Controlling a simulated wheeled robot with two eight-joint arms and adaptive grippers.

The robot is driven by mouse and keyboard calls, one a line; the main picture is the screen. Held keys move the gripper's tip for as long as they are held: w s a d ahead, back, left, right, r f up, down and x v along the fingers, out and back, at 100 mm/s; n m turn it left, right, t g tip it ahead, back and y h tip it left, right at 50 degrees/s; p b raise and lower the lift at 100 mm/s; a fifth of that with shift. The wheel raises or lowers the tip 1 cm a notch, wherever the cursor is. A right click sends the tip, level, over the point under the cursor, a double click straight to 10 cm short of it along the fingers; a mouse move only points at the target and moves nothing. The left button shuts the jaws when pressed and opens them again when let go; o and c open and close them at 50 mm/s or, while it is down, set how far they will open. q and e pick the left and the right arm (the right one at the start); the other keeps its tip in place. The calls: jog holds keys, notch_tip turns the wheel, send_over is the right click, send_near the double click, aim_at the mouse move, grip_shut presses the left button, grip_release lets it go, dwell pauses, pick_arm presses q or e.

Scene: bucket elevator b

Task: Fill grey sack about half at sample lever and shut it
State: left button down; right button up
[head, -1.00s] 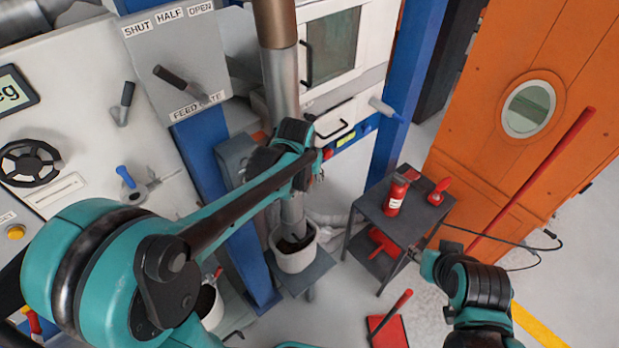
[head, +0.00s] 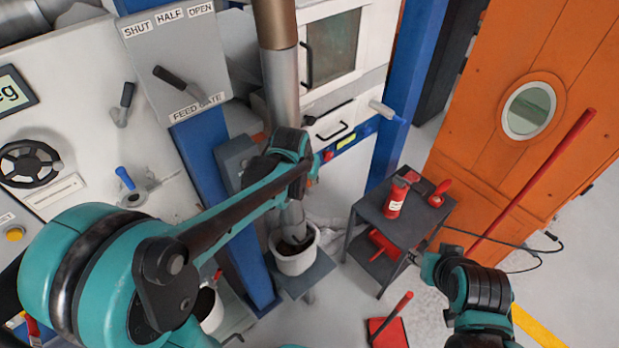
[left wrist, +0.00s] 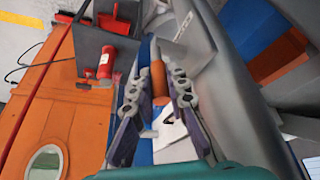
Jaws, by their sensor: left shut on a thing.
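My left gripper is shut on an orange-brown handle (left wrist: 158,82), with its two fingers (left wrist: 157,97) on either side in the left wrist view. The handle may be the sample lever; its pivot is hidden. In the head view my left wrist covers the fingers in front of the vertical metal pipe (head: 283,85). A whitish container (head: 295,264) with dark material inside stands below the spout. A pale crumpled shape lies behind it; I cannot tell whether either is the grey sack. My right gripper (head: 414,258) is small at lower right, and its jaws are unclear.
The feed gate panel (head: 172,60) with SHUT, HALF, OPEN labels is at upper left. A dark trolley (head: 400,225) with a red extinguisher (head: 396,195) stands right of the spout. An orange door (head: 500,140) is at right. A red dustpan (head: 388,332) lies on the floor.

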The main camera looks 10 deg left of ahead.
pick_arm(q)
jog(key=shift+s+a+f+n+t+h+b, duration=0.2)
jog(key=shift+s+a+t+h+b, duration=0.3)
jog(key=shift+t+b, duration=0.35)
jog(key=shift+s+a+f+n+t+h+b, duration=0.1)
jog(key=shift+s+a+f+t+h+b, duration=0.15)
jog(key=shift+s+t+h+b, duration=0.4)
jog(key=shift+s+a+f+n+t+h+b, duration=0.1)
jog(key=shift+s+a+f+t+h+b, duration=0.25)
jog(key=shift+t+h+b, duration=0.55)
jog(key=shift+r+t, duration=0.15)
jog(key=shift+t, duration=0.15)
jog(key=c, duration=1.5)
grip_release()
jog(key=shift+s+a, duration=0.1)
jog(key=v, duration=1.1)
jog(key=shift+s+r, duration=0.3)
jog(key=shift+r, duration=0.05)
